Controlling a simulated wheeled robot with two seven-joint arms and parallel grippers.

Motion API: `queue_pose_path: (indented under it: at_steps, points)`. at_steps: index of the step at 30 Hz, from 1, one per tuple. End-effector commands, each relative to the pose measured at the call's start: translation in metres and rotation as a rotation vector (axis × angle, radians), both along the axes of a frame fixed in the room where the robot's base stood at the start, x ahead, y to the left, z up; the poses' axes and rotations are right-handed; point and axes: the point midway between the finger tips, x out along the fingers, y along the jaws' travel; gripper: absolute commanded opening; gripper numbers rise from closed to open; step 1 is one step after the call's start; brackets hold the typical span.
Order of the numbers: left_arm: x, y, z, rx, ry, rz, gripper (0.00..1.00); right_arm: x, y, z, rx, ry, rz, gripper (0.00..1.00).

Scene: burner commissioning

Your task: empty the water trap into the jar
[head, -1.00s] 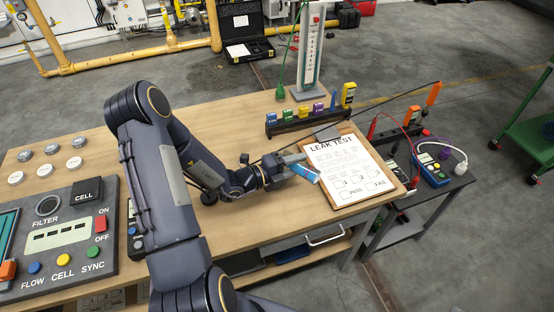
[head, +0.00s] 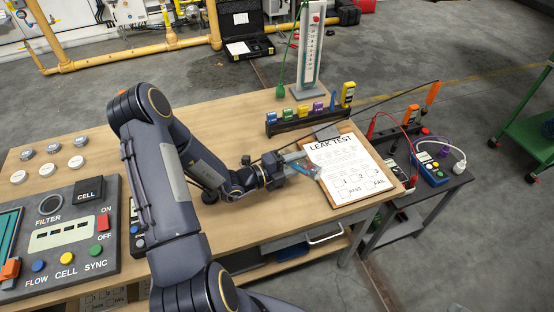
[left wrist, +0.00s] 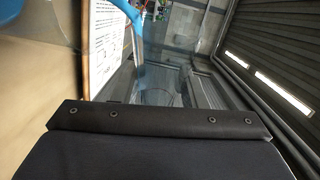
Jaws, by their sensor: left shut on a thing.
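My left gripper (head: 293,163) is over the left edge of the leak test clipboard (head: 352,196), near the table's right end. It is shut on a small clear and blue piece (head: 309,171), which looks like the water trap. The piece is tilted, and the gripper partly hides it. In the left wrist view, a clear, see-through body (left wrist: 165,85) with a blue part (left wrist: 127,12) shows beyond the gripper's dark housing. I cannot make out a jar in either view, nor any water level. My right gripper is not in view.
A rack (head: 305,121) with several coloured tags stands behind the clipboard. A control panel (head: 60,235) and several round pieces are at the left. A dark side table (head: 430,192) with meters and leads stands right. The table's middle behind my arm is clear.

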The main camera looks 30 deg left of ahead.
Motion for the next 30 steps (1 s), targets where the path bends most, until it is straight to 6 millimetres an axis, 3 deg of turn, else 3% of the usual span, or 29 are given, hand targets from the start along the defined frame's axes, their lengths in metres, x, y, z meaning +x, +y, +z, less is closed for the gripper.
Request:
queue_pose_path:
  at_steps: [14, 30]
  points:
    - [0.000, 0.002, 0.007, -0.078, 0.013, 0.000, 0.11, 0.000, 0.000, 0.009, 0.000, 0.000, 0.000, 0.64]
    - [0.003, 0.016, 0.023, -0.389, 0.072, 0.002, 0.11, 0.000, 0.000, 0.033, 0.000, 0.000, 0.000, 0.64]
